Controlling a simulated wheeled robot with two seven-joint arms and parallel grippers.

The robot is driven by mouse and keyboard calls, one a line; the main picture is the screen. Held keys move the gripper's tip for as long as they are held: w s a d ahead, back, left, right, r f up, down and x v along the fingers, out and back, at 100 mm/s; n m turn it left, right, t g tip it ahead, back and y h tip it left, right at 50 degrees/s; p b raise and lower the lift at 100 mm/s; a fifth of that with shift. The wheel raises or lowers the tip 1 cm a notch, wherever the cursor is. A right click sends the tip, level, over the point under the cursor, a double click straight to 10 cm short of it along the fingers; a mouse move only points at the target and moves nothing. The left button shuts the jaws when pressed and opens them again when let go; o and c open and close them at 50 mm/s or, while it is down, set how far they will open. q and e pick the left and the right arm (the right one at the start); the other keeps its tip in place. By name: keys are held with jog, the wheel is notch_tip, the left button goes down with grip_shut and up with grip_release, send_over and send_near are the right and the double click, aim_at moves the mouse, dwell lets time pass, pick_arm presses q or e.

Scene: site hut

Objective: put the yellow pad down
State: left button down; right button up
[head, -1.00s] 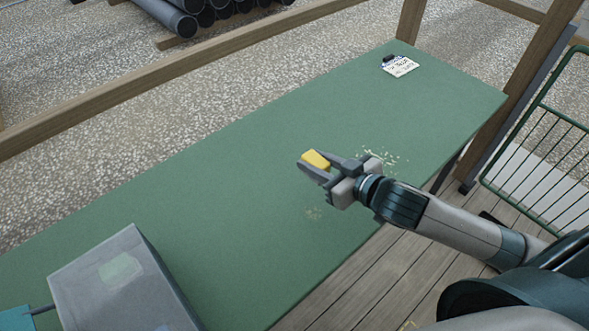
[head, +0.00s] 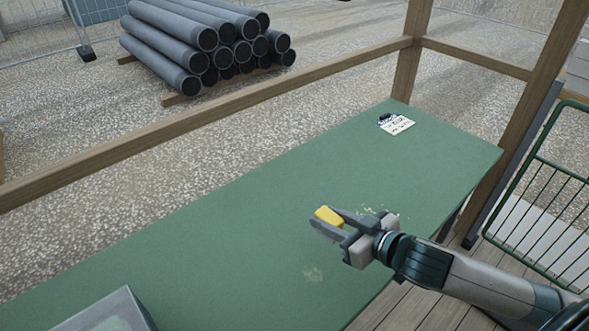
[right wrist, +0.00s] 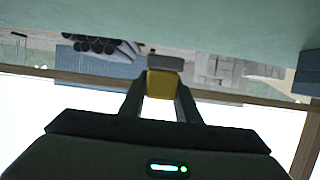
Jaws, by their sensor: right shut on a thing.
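The yellow pad (head: 328,216) is held between the fingertips of my right gripper (head: 326,222), which is shut on it. The gripper is over the middle of the green table (head: 240,220); the height of the gap below it is hard to judge. In the right wrist view the yellow pad (right wrist: 163,85) sits between the two fingers, with a grey part at its far end. My left gripper is not in view.
A grey box (head: 108,316) stands at the table's near left. A white card with black writing (head: 397,124) lies at the far right corner. Pale crumbs lie beside my right gripper, and a faint stain (head: 313,273) is nearer. Much of the table is clear. A green wire rack (head: 545,205) stands at right.

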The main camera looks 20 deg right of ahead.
jog(key=shift+w, duration=0.1)
jog(key=shift+w+a+r+h, duration=0.25)
jog(key=shift+w+h, duration=0.05)
jog(key=shift+w, duration=0.05)
jog(key=w+a+r+m+h, duration=0.4)
jog(key=a+r, duration=0.1)
jog(key=shift+a+r+t, duration=0.15)
jog(key=shift+r+t, duration=0.05)
jog(key=shift+t, duration=0.2)
dwell(0.6)
